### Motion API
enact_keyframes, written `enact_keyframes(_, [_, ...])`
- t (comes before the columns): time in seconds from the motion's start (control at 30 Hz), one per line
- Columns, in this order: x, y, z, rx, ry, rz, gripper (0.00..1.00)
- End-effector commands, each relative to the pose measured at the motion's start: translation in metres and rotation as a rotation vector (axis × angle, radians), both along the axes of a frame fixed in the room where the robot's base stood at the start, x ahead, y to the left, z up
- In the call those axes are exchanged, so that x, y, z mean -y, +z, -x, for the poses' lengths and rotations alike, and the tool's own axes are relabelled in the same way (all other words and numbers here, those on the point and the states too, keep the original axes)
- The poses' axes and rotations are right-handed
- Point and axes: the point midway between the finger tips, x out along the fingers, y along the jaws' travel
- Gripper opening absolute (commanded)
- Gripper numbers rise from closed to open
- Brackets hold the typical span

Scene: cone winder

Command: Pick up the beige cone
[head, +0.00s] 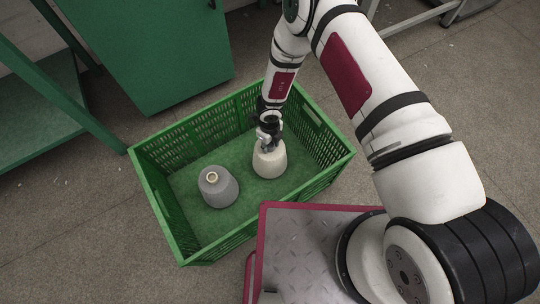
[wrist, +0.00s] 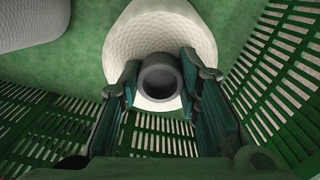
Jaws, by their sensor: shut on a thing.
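The beige cone (head: 269,161) stands upright in the green crate (head: 184,253), right of the crate's middle in the head view. In the wrist view the pale, textured cone (wrist: 160,30) fills the top middle, with its grey tube end (wrist: 160,78) toward me. My gripper (head: 268,140) comes down on the cone's top from above. In the wrist view its two fingers (wrist: 160,85) stand on either side of the tube end, shut on it. The cone's base appears to be on or very close to the crate floor; I cannot tell which.
A grey cone (head: 218,187) stands in the crate to the left; it also shows at the wrist view's upper left (wrist: 30,22). Slatted crate walls surround both cones. A green cabinet (head: 150,50) stands behind the crate. Bare crate floor lies between the cones.

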Motion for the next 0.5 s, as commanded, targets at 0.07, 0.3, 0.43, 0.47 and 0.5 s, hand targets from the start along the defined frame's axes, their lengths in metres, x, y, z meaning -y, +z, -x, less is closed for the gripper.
enact_keyframes(0.07, [0.005,-0.006,0.002,-0.005,0.0,0.009,0.0])
enact_keyframes(0.3, [0.006,-0.004,0.002,-0.004,0.001,0.01,0.0])
enact_keyframes(0.43, [0.007,0.005,0.002,-0.005,0.0,0.011,0.0])
enact_keyframes(0.47, [0.007,0.008,0.002,-0.005,0.0,0.011,0.0])
enact_keyframes(0.5, [0.006,0.013,0.002,-0.005,0.0,0.01,0.0])
